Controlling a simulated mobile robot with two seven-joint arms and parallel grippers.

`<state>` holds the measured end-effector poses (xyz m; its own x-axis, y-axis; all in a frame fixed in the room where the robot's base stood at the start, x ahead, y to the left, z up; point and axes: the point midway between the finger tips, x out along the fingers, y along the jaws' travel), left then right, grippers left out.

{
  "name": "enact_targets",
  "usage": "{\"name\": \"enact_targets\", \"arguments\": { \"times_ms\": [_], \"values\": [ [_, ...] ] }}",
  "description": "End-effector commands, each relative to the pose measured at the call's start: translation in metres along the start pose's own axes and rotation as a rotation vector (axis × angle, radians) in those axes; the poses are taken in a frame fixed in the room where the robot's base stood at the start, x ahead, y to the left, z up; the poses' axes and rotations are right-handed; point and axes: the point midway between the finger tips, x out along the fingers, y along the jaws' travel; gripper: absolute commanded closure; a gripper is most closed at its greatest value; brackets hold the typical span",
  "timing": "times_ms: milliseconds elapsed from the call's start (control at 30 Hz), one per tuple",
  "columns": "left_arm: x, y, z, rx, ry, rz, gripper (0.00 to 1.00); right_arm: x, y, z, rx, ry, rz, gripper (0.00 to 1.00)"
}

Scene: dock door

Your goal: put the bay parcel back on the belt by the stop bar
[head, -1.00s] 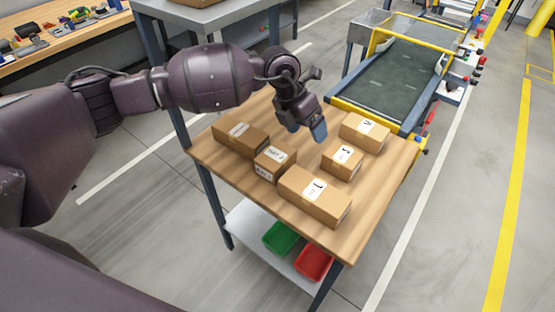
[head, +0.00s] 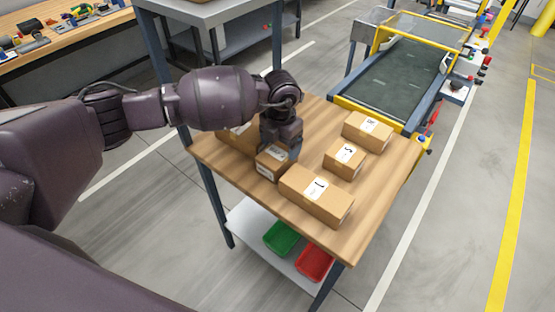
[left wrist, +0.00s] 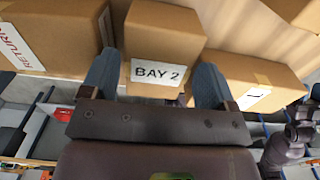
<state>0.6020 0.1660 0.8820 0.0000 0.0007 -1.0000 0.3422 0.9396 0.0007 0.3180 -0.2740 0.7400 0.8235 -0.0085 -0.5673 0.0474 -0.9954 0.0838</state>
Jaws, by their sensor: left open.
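The bay parcel (head: 268,170) is a small brown box on the wooden table, with a white label. In the left wrist view the bay parcel (left wrist: 165,40) shows a "BAY 2" label. My left gripper (head: 279,150) is over the parcel and hides part of it. In the left wrist view my open left gripper (left wrist: 155,82) has one finger on each side of the parcel; I cannot tell whether they touch it. The dark green belt (head: 396,84) lies beyond the table, empty in its visible part. I cannot make out which part is the stop bar. My right gripper is out of view.
A long box (head: 316,196) stands close right of the parcel, and a "RETURN" box (left wrist: 50,38) close left. Two more boxes, one small (head: 344,161) and one longer (head: 367,131), stand nearer the belt. The wooden table (head: 240,172) has bare strips along its edges.

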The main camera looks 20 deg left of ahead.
Motion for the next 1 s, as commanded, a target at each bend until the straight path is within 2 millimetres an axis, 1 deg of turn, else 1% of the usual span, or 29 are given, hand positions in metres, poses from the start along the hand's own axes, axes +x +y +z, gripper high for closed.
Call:
{"name": "enact_targets", "arguments": {
  "times_ms": [133,300,400,633,667,900,933,1000],
  "values": [
    [0.014,0.000,-0.002,-0.001,0.003,-0.001,0.19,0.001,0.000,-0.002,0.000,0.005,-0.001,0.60],
    [0.039,0.000,-0.003,0.000,0.004,-0.002,0.19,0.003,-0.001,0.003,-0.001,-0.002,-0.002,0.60],
    [0.048,0.000,-0.003,0.000,0.003,-0.003,0.19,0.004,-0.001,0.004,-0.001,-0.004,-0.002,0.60],
    [0.049,0.000,-0.002,0.001,0.000,-0.002,0.19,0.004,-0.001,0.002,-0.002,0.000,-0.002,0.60],
    [0.049,0.000,-0.002,0.001,0.000,-0.002,0.21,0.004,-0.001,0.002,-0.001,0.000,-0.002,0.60],
    [0.048,0.000,-0.002,0.001,-0.001,-0.002,0.57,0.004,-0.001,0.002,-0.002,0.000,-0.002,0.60],
    [0.048,0.000,-0.002,0.001,-0.001,-0.002,0.60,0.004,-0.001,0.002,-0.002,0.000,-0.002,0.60],
    [0.048,0.000,-0.002,0.001,0.000,-0.002,0.60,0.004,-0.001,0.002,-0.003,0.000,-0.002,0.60]
  ]
}}
